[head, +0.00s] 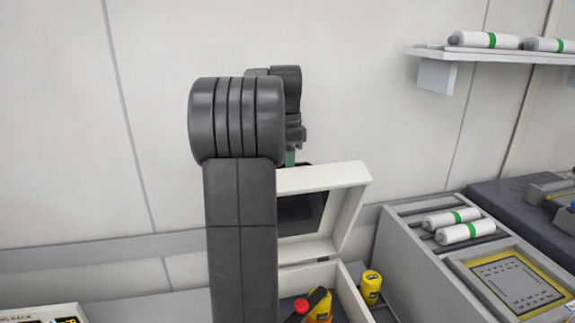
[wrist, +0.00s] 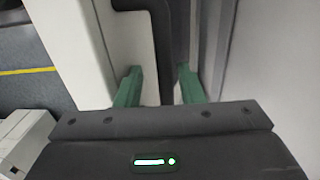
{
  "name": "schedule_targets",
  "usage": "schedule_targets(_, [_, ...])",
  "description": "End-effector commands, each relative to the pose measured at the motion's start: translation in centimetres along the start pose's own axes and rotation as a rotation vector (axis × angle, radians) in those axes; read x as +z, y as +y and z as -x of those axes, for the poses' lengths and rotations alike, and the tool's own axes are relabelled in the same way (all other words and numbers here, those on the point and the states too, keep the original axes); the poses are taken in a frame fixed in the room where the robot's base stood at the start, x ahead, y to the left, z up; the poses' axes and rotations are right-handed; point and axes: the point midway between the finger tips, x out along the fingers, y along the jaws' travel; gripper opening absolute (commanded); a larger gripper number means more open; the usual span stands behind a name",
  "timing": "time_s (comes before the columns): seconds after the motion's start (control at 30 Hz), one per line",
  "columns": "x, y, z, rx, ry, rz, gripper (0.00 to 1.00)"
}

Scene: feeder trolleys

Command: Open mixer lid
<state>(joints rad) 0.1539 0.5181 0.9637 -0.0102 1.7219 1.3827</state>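The mixer's white lid (head: 354,185) stands raised and tilted back above the open white mixer box (head: 350,292) in the head view, with a dark panel on its inner face. My gripper (head: 290,158) is at the lid's top edge, mostly hidden behind my arm. In the wrist view my gripper's two green fingers (wrist: 160,86) are apart. A dark bar, seemingly the lid handle (wrist: 165,40), runs down between them, with a gap visible beside the left finger. The lid's white edge (wrist: 85,45) is to the left. Contact with the handle cannot be made out.
Yellow and red-capped containers stand in the box, and a yellow container (head: 370,286) is beside it. To the right is a grey unit (head: 415,262) with white green-banded cylinders (head: 466,232). A wall shelf (head: 437,72) holds similar cylinders. The wall is close behind the lid.

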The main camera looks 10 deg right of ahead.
Motion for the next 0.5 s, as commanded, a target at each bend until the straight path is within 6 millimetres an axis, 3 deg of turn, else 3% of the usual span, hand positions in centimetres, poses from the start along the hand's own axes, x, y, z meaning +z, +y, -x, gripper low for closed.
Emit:
schedule_targets(0.23, [-0.1,0.0,1.2,-0.003,0.002,-0.001,0.36])
schedule_targets(0.5, [0.0,0.0,5.2,-0.002,0.001,0.0,0.36])
